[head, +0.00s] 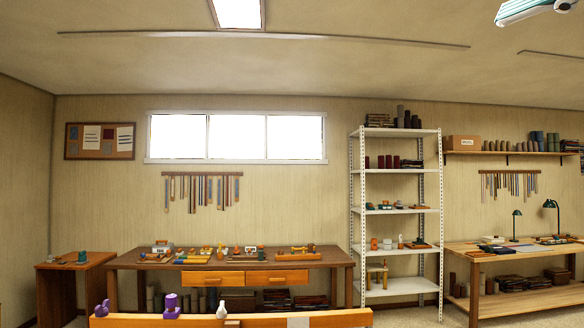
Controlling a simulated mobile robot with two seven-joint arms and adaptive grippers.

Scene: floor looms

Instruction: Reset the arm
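The task line names no object. Along the bottom edge runs an orange wooden beam (260,321), cut off by the frame. Two purple pieces stand at its left part: one at the end (102,308) and one further right (172,306). A small white piece (222,309) stands near the beam's middle. What lies below the beam is hidden.
A wooden workbench (125,261) with drawers stands at the back wall, with small tools on top. A small side table (50,267) is at the left. A white metal shelf (396,287) stands right of centre. Another bench (460,248) with green lamps is at the right.

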